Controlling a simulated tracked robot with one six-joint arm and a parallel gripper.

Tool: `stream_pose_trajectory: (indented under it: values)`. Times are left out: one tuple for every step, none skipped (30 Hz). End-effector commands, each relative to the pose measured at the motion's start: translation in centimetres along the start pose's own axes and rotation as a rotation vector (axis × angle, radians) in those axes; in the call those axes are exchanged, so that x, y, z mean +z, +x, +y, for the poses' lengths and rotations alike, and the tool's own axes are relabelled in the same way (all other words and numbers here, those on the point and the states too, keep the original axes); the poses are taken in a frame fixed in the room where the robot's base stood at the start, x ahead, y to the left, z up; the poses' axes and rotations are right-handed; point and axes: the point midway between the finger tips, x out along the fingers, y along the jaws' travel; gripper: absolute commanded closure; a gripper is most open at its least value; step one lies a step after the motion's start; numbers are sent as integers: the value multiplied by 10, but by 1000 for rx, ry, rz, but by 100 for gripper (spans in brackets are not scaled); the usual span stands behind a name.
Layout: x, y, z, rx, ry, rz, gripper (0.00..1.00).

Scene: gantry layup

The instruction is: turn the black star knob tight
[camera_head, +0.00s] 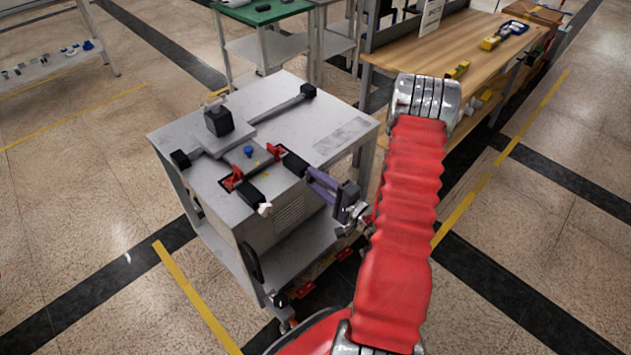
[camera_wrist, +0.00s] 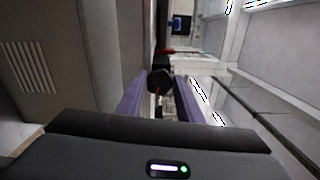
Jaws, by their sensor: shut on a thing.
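The black star knob (camera_wrist: 160,80) shows in the wrist view as a dark, round-edged piece between the purple fingertips of my gripper (camera_wrist: 161,92). The fingers are shut on it, one on each side. In the head view my gripper (camera_head: 312,178) reaches in from the right at the grey cart's right edge. Its fingers meet the end of a dark fitting (camera_head: 293,163) there, and the knob itself is hard to make out in that view. I cannot tell how far the knob is turned.
The grey cart (camera_head: 335,140) carries red clamps (camera_head: 232,179), a blue knob (camera_head: 248,151) and a black block (camera_head: 218,120) on a plate. A wooden bench (camera_head: 440,50) stands behind my arm. Open floor lies left of the cart.

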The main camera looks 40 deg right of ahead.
Motion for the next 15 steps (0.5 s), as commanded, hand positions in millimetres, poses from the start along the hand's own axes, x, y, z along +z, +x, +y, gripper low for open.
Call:
stream_pose_trajectory:
  values:
    - [-3, -1, 2, 6, 45, 10, 89]
    - [-3, -1, 2, 6, 73, 10, 89]
    - [-3, -1, 2, 6, 111, 11, 89]
    - [-3, -1, 2, 6, 140, 11, 89]
    - [-4, -1, 3, 6, 168, 11, 89]
    - [-4, -1, 3, 6, 207, 12, 89]
    - [-4, -1, 3, 6, 235, 12, 89]
    - [-4, -1, 3, 6, 263, 12, 89]
    - [-4, -1, 3, 6, 302, 13, 89]
    - [-4, -1, 3, 6, 330, 13, 89]
    - [-4, -1, 3, 6, 359, 13, 89]
    - [-4, -1, 3, 5, 397, 14, 89]
    - [-4, -2, 3, 5, 425, 14, 89]
    - [-4, -2, 3, 5, 454, 14, 89]
    - [-4, -2, 3, 5, 492, 14, 89]
